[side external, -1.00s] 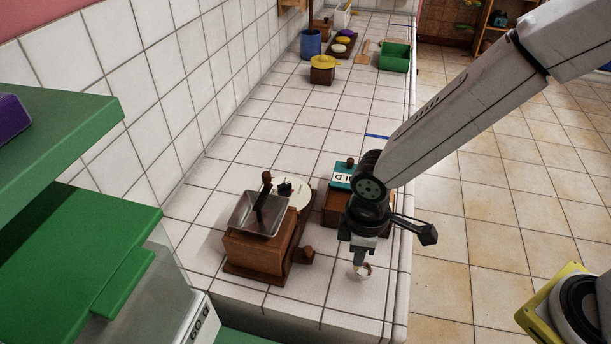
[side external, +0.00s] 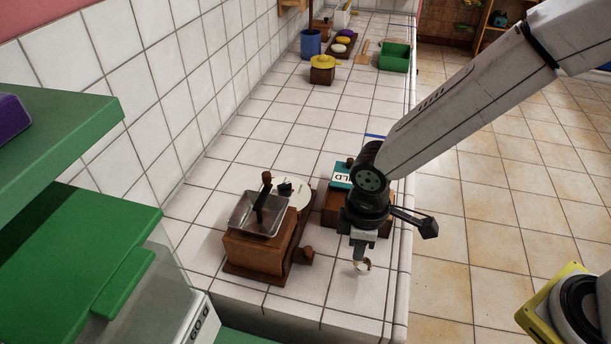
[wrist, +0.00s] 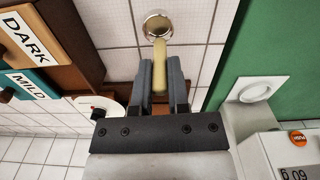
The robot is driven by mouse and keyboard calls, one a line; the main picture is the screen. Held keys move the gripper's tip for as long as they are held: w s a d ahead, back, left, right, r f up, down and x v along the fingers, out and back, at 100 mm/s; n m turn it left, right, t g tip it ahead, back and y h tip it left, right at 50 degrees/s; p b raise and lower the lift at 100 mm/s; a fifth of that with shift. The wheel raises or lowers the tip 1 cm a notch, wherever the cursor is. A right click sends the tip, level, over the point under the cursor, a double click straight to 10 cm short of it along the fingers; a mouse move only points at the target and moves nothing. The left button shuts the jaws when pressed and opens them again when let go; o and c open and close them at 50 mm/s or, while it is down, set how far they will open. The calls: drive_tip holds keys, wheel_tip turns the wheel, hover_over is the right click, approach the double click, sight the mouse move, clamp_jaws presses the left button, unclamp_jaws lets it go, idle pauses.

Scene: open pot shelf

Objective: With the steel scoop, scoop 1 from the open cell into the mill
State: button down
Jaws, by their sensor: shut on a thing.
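My gripper (wrist: 165,88) is shut on the pale handle (wrist: 160,60) of the steel scoop (wrist: 158,25). In the side view the scoop (side external: 362,266) hangs below my gripper (side external: 361,250), over the tiles near the counter's right edge. I cannot tell whether its bowl holds anything. The mill (side external: 259,252) is a brown wooden box with an open grey metal hopper and a dark crank, left of my gripper. A wooden cell box (side external: 332,209) with a teal label ending in "LD" stands behind my gripper, partly hidden. In the wrist view its labels read DARK (wrist: 27,33) and MILD (wrist: 22,84). The open cell's inside is hidden.
A white disc with a black knob (side external: 292,192) lies behind the mill. A green-topped unit (side external: 80,250) and a scale display (side external: 200,325) are at the left front. Further back stand a yellow-topped wooden box (side external: 322,72) and a green tray (side external: 394,58). The mid-counter is clear.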

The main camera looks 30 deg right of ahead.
drive_tip(key=w+d+r, duration=0.2)
drive_tip(key=w+r, duration=0.2)
drive_tip(key=w, duration=0.3)
drive_tip(key=w+d+r, duration=0.3)
drive_tip(key=w+r, duration=0.1)
drive_tip(key=w, duration=0.4)
drive_tip(key=shift+d, duration=0.35)
drive_tip(key=shift+f, duration=0.25)
drive_tip(key=shift+f, duration=2.1)
drive_tip(key=shift+f, duration=1)
drive_tip(key=shift+r, duration=0.15)
drive_tip(key=shift+r, duration=2.65)
